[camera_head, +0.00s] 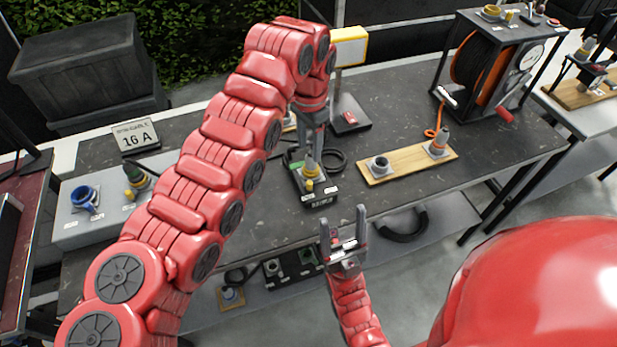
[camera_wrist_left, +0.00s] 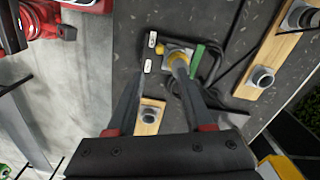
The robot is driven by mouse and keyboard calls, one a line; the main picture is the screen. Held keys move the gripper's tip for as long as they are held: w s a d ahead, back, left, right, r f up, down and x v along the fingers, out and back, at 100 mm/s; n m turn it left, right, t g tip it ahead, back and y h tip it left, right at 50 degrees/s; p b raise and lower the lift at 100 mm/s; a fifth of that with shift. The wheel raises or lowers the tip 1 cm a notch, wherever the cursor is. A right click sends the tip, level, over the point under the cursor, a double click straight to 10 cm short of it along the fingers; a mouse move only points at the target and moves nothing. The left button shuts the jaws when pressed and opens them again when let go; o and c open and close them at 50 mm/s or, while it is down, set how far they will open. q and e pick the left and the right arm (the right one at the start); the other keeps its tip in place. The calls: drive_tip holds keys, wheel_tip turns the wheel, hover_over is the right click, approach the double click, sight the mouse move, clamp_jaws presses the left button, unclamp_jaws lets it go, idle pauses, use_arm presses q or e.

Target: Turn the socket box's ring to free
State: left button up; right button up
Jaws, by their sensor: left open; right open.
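The socket box (camera_head: 320,197) is a small black box near the front edge of the dark table, with white labels. A grey and yellow plug (camera_head: 310,168) stands on it, with a small yellow knob beside it. My left gripper (camera_head: 313,145) points down just above and behind the plug. In the left wrist view, the socket box (camera_wrist_left: 168,50) and plug lie beyond the open left fingers (camera_wrist_left: 160,72), the plug close to one fingertip; contact cannot be told. The ring's position is not readable. My right gripper (camera_head: 344,232) is open and empty, in front of the table edge.
A wooden board (camera_head: 408,163) with sockets lies right of the box. A black cable (camera_head: 335,160) loops behind it. A cable reel (camera_head: 490,65) stands at the back right. A grey panel (camera_head: 75,232) with blue and yellow connectors is at left. A yellow-framed sign (camera_head: 350,47) stands behind.

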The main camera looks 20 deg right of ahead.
sight(309, 182)
use_arm(q)
wheel_tip(309, 182, down, 12)
drive_tip(key=p, duration=0.3)
drive_tip(key=shift+f, duration=0.6)
drive_tip(key=shift+c, duration=0.2)
clamp_jaws()
